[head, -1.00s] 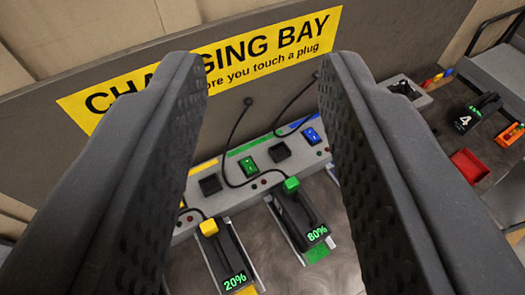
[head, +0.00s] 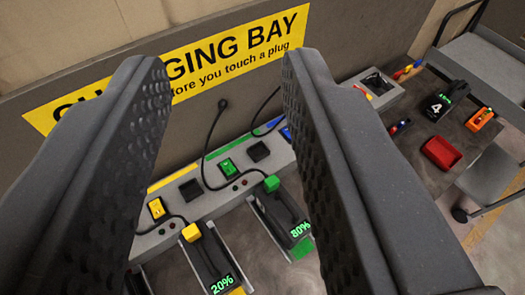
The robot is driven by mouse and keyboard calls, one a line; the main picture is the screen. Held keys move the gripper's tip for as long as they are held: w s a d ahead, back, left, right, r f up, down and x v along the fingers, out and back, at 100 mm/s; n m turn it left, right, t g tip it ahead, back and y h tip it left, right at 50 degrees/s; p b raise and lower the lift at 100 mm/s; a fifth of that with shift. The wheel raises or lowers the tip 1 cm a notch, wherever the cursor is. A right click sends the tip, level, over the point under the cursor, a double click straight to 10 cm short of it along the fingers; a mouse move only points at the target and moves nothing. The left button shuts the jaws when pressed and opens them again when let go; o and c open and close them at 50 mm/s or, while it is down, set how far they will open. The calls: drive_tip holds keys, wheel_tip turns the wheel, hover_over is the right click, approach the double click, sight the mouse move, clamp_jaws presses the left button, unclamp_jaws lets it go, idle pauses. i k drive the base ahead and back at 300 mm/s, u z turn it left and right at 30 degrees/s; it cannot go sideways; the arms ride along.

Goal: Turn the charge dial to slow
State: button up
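My gripper (head: 222,75) is open and empty, with its two dark ribbed fingers wide apart in the foreground. Between them is the charging bench (head: 215,203), with a green switch (head: 227,166) and a yellow switch (head: 157,208). A battery reading 20% (head: 213,262) with a yellow plug and a battery reading 80% (head: 284,214) with a green plug sit in front of the bench. I cannot make out a charge dial. The right finger hides part of the bench, including most of a blue switch (head: 286,132).
The yellow "CHARGING BAY" sign (head: 200,65) is on the grey back panel. At right a table (head: 405,160) bears a red tray (head: 441,152), a black battery marked 4 (head: 440,104) and an orange item (head: 479,119). A grey box (head: 362,92) stands behind, near a grey cart (head: 480,65).

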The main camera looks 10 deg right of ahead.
sight(377, 83)
drive_tip(key=z, duration=0.4)
drive_tip(key=k, duration=1.15)
drive_tip(key=z, duration=1.1)
drive_tip(key=i, duration=2.25)
drive_tip(key=u, duration=0.9)
drive_tip(key=i, duration=0.35)
drive_tip(key=u, duration=0.4)
